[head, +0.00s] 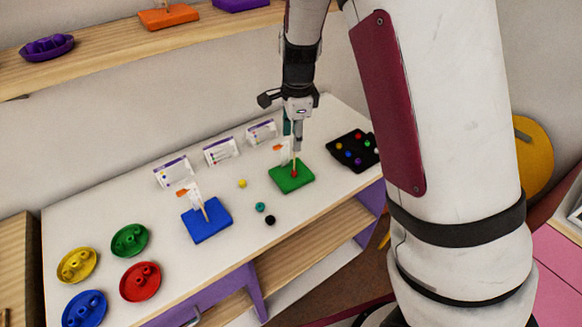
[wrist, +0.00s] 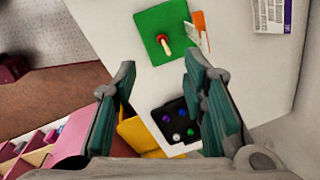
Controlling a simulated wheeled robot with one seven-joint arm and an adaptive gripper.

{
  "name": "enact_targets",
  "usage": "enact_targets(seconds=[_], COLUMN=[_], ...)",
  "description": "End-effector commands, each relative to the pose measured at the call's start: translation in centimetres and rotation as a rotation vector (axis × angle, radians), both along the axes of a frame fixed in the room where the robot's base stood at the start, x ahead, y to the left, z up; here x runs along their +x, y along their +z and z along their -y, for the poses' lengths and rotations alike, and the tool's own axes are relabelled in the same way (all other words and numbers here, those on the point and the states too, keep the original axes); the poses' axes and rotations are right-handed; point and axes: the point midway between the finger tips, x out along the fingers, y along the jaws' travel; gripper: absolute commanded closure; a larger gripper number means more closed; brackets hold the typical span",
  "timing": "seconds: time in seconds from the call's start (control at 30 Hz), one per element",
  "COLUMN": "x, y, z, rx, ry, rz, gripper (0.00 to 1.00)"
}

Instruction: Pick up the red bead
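A red bead (head: 294,174) sits low on the upright peg of the green board (head: 301,183). In the wrist view the red bead (wrist: 162,38) shows near the middle of the green board (wrist: 148,19), beside the pale peg. My gripper (head: 294,138) is above the green board, over the peg, and apart from it. In the wrist view my gripper (wrist: 160,62) has its two teal-padded fingers spread wide with nothing between them. The black tray (head: 367,163) to the right holds several beads, one of which looks red.
A blue board (head: 218,227) with a peg stands to the left. Loose yellow (head: 242,184), teal (head: 260,207) and black (head: 270,220) beads lie between the boards. Several coloured dishes are at the left end, including a red dish (head: 135,292). Cards (head: 221,150) stand along the wall.

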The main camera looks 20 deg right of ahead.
Motion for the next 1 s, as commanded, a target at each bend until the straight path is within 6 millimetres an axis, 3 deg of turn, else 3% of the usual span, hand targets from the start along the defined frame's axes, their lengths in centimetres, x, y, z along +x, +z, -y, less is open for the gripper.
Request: enact_targets(seconds=[0.27,0.57,0.87,1.0], x=[0.7,1.2,1.5,1.8], y=[-3.1,-8.4,-10.4,-12.2], z=[0.2,0.3,0.4,0.8], rx=[-0.01,-0.01,-0.009,-0.01], ry=[-0.046,-0.043,-0.042,-0.042], rz=[-0.01,-0.009,-0.007,-0.009], gripper=[0.61,0.61,0.61,0.61])
